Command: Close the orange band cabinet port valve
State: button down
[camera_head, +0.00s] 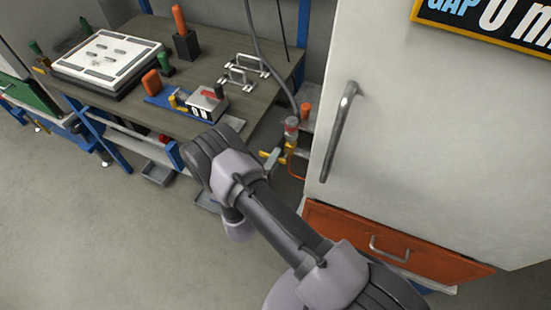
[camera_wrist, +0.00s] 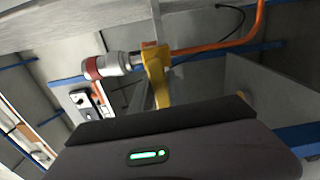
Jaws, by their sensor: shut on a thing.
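The cabinet port valve has a yellow handle (camera_wrist: 157,75), which rises just beyond my gripper (camera_wrist: 160,100) in the wrist view. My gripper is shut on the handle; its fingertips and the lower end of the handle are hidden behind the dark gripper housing. A grey fitting with a red band (camera_wrist: 108,65) lies left of the handle, and an orange pipe (camera_wrist: 220,44) runs off to the right. In the head view the valve's yellow parts (camera_head: 265,155) show beside the white cabinet (camera_head: 400,130), below the grey and red fitting (camera_head: 291,126). My arm reaches toward them there.
A workbench (camera_head: 130,115) stands at the left with a white panel (camera_head: 105,52), a blue fixture (camera_head: 165,96) and metal handles (camera_head: 245,68). A grey hose (camera_head: 270,65) hangs above the fitting. An orange drawer (camera_head: 390,245) is under the cabinet. Floor at lower left is clear.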

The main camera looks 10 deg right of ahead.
jog(key=shift+r+m, duration=0.1)
jog(key=shift+m, duration=0.3)
jog(key=c, duration=1.3)
grip_release()
jog(key=p+v, duration=0.3)
jog(key=v, duration=1.4)
jog(key=shift+s+a, duration=0.1)
jog(key=shift+s, duration=0.05)
